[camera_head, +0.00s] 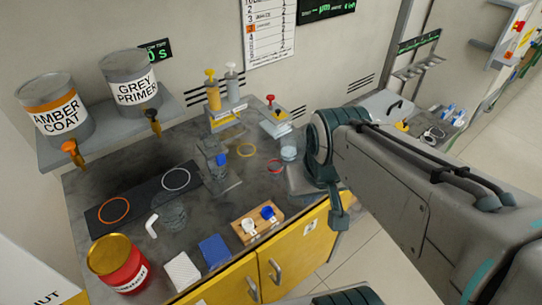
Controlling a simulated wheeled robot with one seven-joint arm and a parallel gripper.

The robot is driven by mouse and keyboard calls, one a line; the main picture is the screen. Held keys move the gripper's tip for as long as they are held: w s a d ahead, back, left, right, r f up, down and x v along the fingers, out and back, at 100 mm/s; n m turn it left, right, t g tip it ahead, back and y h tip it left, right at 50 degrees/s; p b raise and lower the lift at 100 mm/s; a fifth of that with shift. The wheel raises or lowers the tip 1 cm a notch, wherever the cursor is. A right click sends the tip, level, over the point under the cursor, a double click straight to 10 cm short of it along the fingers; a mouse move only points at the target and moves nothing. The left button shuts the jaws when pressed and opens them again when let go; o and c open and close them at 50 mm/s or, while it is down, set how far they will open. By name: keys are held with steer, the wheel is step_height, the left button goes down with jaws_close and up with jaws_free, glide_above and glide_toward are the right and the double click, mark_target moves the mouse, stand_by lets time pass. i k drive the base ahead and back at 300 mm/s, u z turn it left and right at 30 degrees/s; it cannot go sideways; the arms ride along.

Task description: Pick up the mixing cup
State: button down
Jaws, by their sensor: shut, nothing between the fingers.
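Two clear cups stand on the dark bench, and I cannot tell for sure which one is the mixing cup. One clear cup (172,213) stands at the front edge of the black mat, below the white ring. A smaller clear cup (289,149) stands at the back right, close to my arm. My gripper (338,219) hangs at the right end of the bench, near its front edge, to the right of both cups. It looks shut and holds nothing. My arm hides part of the bench's right end.
Paint cans, amber (52,121) and grey (127,98), sit on a shelf with taps. A red can (118,265), white pad (182,272), blue cloth (215,250) and wooden tray (242,226) line the front. A grey stand (215,178) stands mid-bench.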

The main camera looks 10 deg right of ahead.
mark_target(274, 166)
steer(key=u, duration=3.25)
steer(key=k, duration=1.05)
steer(key=z, duration=1.85)
steer(key=i, duration=0.5)
